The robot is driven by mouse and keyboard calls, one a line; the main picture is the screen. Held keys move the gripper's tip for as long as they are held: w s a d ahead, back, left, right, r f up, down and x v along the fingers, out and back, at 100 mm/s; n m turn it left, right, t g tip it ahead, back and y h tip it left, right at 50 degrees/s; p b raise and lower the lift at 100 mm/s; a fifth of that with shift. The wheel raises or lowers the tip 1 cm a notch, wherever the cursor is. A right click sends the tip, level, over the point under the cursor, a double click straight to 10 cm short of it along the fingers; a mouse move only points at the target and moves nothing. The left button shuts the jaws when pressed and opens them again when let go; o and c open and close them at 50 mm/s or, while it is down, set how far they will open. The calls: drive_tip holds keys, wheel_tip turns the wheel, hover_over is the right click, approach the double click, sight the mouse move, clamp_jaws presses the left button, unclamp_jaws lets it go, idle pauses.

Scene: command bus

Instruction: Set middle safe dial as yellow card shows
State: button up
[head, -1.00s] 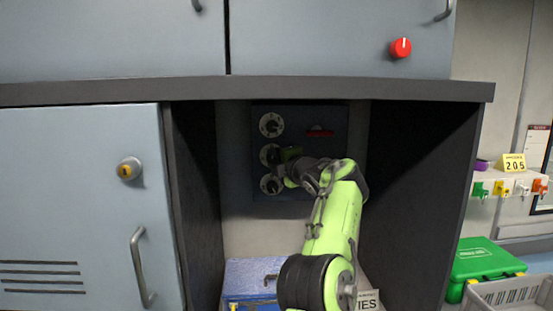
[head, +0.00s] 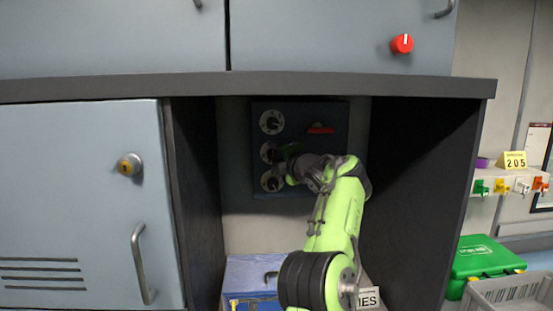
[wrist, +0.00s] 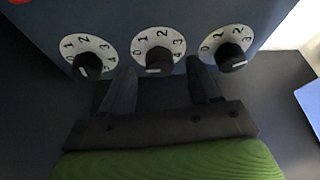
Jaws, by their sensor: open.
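The yellow card (head: 514,161) stands on a white ledge at the right and reads 205. The dark blue safe front (head: 335,112) is inside the open bay, with its dials in a column: top (head: 271,122), middle (head: 268,152) and bottom (head: 271,180). In the wrist view, the middle dial (wrist: 148,38) has a white ring with numbers 0 to 4 visible. Its black knob (wrist: 160,60) has a white mark at its lower edge. My gripper (wrist: 161,68) is open, with one finger on each side of this knob; contact cannot be told.
The bay's dark side walls (head: 425,160) stand close around my arm. A red handle (head: 320,129) is on the safe front. A blue box (head: 250,275) lies below. A green case (head: 483,260) and grey crate (head: 510,292) stand at the right.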

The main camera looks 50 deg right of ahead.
drive_tip(key=f+b+v, duration=0.1)
drive_tip(key=b+v, duration=0.3)
drive_tip(key=v, duration=1.1)
drive_tip(key=shift+r, duration=0.5)
drive_tip(key=shift+a+f, duration=0.1)
